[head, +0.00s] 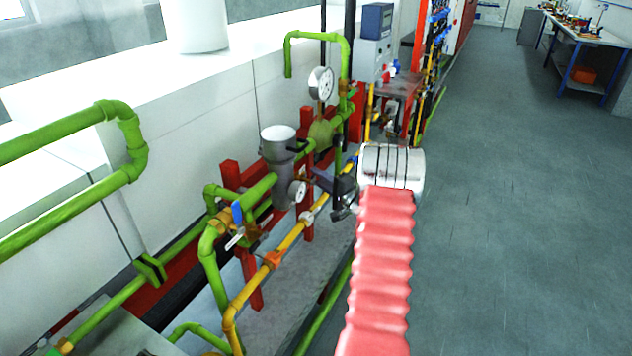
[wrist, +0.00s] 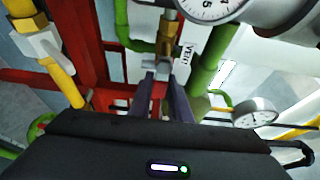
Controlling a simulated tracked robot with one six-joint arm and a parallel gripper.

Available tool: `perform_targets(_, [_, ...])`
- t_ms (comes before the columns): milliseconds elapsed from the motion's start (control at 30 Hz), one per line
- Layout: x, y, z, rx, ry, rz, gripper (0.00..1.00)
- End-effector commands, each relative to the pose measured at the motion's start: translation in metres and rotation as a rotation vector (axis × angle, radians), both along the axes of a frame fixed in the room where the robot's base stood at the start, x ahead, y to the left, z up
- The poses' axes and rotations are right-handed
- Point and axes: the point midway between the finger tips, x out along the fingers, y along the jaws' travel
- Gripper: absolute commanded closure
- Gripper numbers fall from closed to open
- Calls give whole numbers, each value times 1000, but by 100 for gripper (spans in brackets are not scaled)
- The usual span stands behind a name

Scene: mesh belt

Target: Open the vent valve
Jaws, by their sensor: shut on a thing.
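The vent valve is in the wrist view, a small brass body (wrist: 167,38) on a green pipe. A white tag (wrist: 187,51) beside it reads "VEN", with the rest cut off. A small grey handle (wrist: 160,65) sits just below the brass body. My gripper (wrist: 163,80) is shut on this handle, its two dark fingers on either side. In the head view my gripper (head: 343,187) is a dark shape reaching left to the pipework. There I cannot make out the vent valve or the fingertips clearly.
A pressure gauge (wrist: 210,5) is close above the fingers, and a smaller gauge (wrist: 254,112) is at right. A yellow pipe (wrist: 62,80) with a white valve and red frame posts (wrist: 86,40) stand at left. The floor (head: 500,200) at right is clear.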

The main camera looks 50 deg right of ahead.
Motion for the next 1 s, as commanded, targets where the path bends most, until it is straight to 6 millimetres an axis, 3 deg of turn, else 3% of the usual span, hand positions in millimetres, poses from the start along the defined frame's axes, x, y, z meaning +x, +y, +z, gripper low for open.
perform_targets(367, [-1,2,-4,-16,3,1,100])
perform_targets(400, [-1,2,-4,-16,3,1,80])
perform_targets(633, [0,1,-2,-17,0,1,64])
perform_targets(1000, [-5,1,-1,-17,-2,0,64])
